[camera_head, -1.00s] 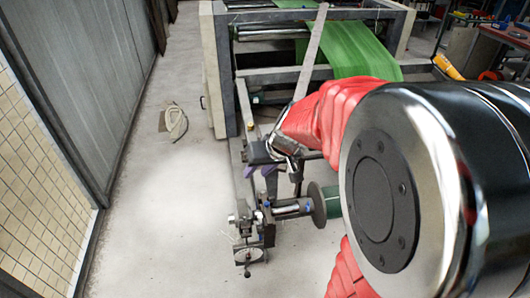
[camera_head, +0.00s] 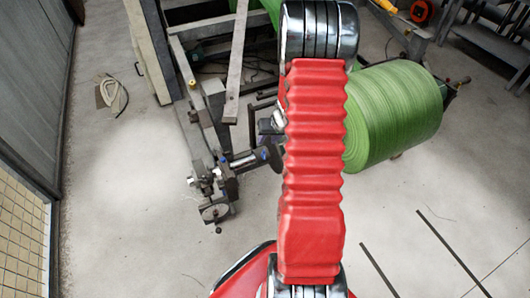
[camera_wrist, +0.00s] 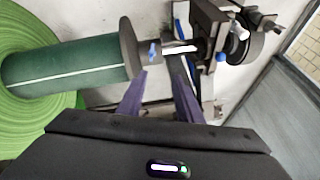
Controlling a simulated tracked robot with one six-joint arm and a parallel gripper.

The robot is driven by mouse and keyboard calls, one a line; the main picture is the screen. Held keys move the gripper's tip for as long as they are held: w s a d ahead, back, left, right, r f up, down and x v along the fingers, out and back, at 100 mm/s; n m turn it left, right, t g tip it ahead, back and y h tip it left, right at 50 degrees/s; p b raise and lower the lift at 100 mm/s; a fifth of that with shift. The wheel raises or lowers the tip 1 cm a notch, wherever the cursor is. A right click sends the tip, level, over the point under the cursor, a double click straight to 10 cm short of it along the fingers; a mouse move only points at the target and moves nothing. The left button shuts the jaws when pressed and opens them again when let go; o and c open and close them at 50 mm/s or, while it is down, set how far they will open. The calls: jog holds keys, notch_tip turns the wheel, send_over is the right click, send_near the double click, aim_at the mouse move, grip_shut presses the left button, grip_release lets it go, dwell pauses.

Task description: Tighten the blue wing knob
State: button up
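In the wrist view a small blue wing-shaped part (camera_wrist: 153,50), likely the blue wing knob, sits on the shaft beside the dark flange (camera_wrist: 128,47) of the green core. A second small blue part (camera_wrist: 221,56) shows on the dark bracket to its right. My gripper (camera_wrist: 160,80) is open and empty. Its two purple fingers stand apart, short of the shaft in the picture, with the wing-shaped part beyond the left fingertip. I cannot tell the depth between them.
A large green roll (camera_head: 395,115) stands right of my arm in the head view. The shaft end with its handwheel (camera_head: 215,211) is left of it. Grey machine frame bars (camera_head: 237,60) rise behind. The floor at front left is clear.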

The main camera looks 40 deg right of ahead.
aim_at(264, 152)
jog(key=shift+s+d+f, duration=0.25)
jog(key=shift+d+f, duration=0.15)
jog(key=shift+f, duration=0.1)
jog(key=shift+s+d+f, duration=0.25)
jog(key=shift+d+f, duration=0.1)
jog(key=shift+f, duration=0.15)
jog(key=shift+x, duration=6.9)
jog(key=shift+s, duration=0.1)
grip_shut()
jog(key=shift+d, duration=0.35)
jog(key=shift+a+m, duration=0.2)
jog(key=shift+m, duration=0.1)
